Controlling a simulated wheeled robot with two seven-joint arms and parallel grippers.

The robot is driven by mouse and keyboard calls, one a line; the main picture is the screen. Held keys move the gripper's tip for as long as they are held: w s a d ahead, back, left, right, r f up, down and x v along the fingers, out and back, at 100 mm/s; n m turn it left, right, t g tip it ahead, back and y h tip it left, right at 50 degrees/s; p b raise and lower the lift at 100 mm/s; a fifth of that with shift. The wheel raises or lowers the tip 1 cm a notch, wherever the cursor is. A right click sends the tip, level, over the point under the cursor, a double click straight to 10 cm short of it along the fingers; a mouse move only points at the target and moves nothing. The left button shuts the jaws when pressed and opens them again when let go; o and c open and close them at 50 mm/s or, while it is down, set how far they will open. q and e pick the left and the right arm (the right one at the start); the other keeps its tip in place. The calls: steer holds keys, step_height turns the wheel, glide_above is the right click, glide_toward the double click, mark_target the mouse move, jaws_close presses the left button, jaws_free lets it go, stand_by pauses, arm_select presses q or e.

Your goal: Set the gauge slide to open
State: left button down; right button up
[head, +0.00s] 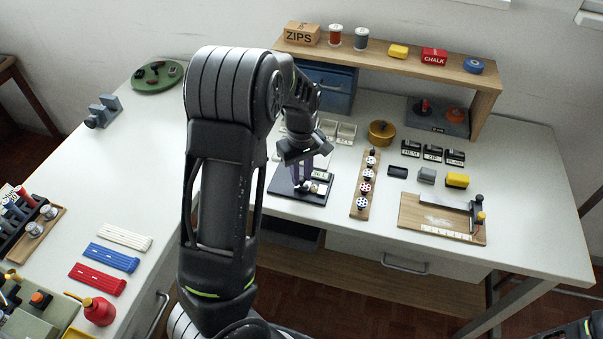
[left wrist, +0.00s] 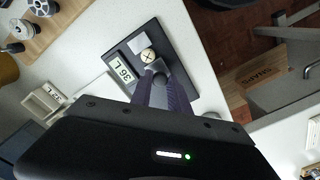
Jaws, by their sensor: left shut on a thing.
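The gauge, a dark base plate (head: 283,189) with a small digit display, lies on the back table in the head view, left of the wooden spool strip. In the left wrist view its plate (left wrist: 182,72) shows the display (left wrist: 127,68), a light block, and a round cream knob (left wrist: 148,55) with a cross mark. My left gripper (head: 303,181) is over the gauge, fingers pointing down. In the left wrist view its purple-grey fingers (left wrist: 161,84) are shut on a dark rounded slide handle. The fingers hide part of the slide.
A wooden strip with white spools (head: 365,185) stands just right of the gauge, with a brass pot (head: 381,133) behind it. Pale trays (head: 346,133) sit behind the gauge. A wooden board (head: 425,213) lies farther right. The table's front edge is close to the gauge.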

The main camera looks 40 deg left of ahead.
mark_target(283, 183)
stand_by(0.8)
arm_select(q)
steer(key=shift+s+a, duration=0.25)
steer(key=shift+a, duration=0.55)
steer(key=shift+s+a, duration=0.3)
steer(key=shift+a, duration=0.55)
steer(key=shift+s+a, duration=0.25)
steer(key=shift+a, duration=0.55)
steer(key=c, duration=1.3)
jaws_free()
steer(key=shift+a, duration=0.15)
steer(key=shift+c, duration=0.2)
steer(key=shift+o, duration=0.4)
